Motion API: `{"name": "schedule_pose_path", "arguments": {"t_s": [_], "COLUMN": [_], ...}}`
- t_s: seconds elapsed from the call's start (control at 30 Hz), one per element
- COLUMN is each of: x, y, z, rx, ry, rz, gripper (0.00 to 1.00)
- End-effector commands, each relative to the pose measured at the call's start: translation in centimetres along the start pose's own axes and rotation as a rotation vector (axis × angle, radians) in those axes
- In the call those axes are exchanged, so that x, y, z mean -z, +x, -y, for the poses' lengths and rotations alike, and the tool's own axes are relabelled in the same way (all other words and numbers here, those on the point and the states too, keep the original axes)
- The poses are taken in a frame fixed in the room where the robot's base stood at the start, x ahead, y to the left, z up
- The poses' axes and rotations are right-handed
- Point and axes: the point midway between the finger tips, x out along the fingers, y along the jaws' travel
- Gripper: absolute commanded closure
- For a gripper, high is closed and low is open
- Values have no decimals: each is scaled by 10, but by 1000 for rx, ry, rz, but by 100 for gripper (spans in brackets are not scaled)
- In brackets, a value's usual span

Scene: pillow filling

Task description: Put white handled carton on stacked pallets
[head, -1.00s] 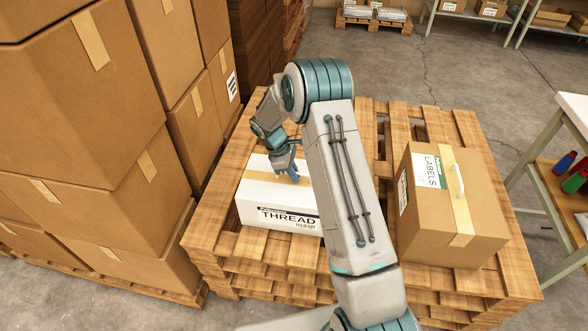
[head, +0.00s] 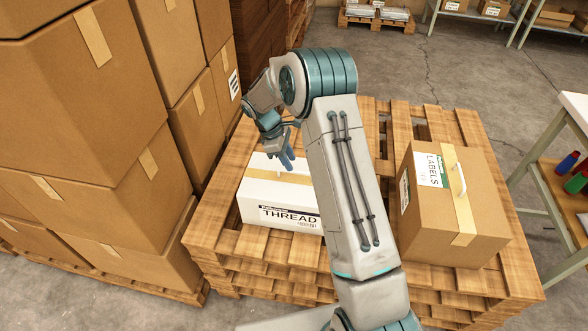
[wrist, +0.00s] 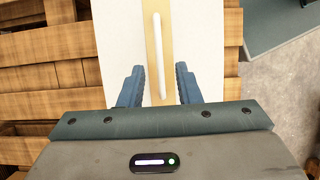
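The white handled carton (head: 277,203), marked THREAD, rests on the stacked pallets (head: 265,267), on their left part. A tan tape strip runs over its top, and its white handle (wrist: 157,57) shows in the wrist view. My gripper (head: 287,160) is just above the carton in the head view. In the wrist view its two blue fingers (wrist: 160,88) are apart, with the tape and the lower end of the handle between them. Nothing is held. My arm hides part of the carton's right side and of the pallets.
A brown carton marked LABELS (head: 450,207), with a white handle, stands on the right of the pallets. Tall stacks of brown boxes (head: 75,125) stand close at the left. A table (head: 570,165) with bottles on its shelf stands at the right edge.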

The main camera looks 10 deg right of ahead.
Motion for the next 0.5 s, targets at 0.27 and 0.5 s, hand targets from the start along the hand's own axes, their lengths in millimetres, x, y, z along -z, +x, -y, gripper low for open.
{"name": "schedule_pose_path", "arguments": {"t_s": [0.27, 0.5], "x": [0, -8], "y": [-50, -70], "z": [0, 5], "rx": [-1, -4], "ry": [0, 30], "rz": [0, -11], "gripper": [69, 69]}}
